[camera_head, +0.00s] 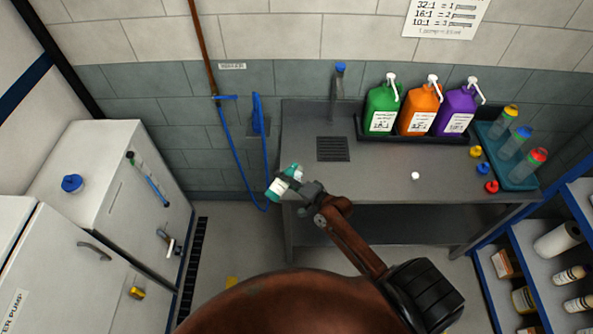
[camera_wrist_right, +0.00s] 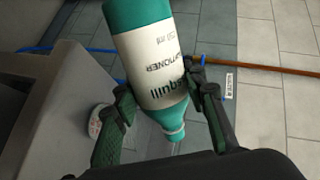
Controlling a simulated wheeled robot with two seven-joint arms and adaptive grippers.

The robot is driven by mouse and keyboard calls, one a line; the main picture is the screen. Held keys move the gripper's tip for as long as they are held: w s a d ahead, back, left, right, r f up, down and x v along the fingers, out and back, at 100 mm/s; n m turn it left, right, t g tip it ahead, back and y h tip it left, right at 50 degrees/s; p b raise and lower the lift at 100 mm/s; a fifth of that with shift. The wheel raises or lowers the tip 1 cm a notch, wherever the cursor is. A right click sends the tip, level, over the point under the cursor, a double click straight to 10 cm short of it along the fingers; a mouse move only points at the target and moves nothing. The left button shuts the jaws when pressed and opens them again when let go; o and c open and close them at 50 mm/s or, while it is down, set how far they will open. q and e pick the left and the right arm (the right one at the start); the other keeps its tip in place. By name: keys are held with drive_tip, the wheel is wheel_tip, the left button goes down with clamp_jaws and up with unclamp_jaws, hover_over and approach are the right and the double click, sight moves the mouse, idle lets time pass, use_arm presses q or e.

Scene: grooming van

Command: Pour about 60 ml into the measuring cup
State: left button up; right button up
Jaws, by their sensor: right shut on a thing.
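My right gripper (camera_head: 290,187) is shut on a teal bottle with a white label (camera_head: 277,188), at the left front corner of the steel counter. In the right wrist view the bottle (camera_wrist_right: 140,18) sits between the two fingers (camera_wrist_right: 160,98). Its label print reads upside down and its narrow neck points to the bottom of the picture, so it looks tipped over. Faint pale streaks show under the neck; I cannot tell if they are liquid. I cannot make out a measuring cup for certain. My left gripper is not in view.
Green (camera_head: 380,97), orange (camera_head: 420,97) and purple (camera_head: 456,102) pump jugs stand at the back. A blue tray (camera_head: 519,178) holds bottles. A small white thing (camera_head: 415,176) lies mid-counter. A blue hose (camera_head: 238,165) hangs left.

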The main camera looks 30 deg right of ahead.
drive_tip(key=shift+f, duration=0.3)
drive_tip(key=shift+r+n, duration=0.2)
drive_tip(key=shift+n, duration=0.3)
idle(0.4)
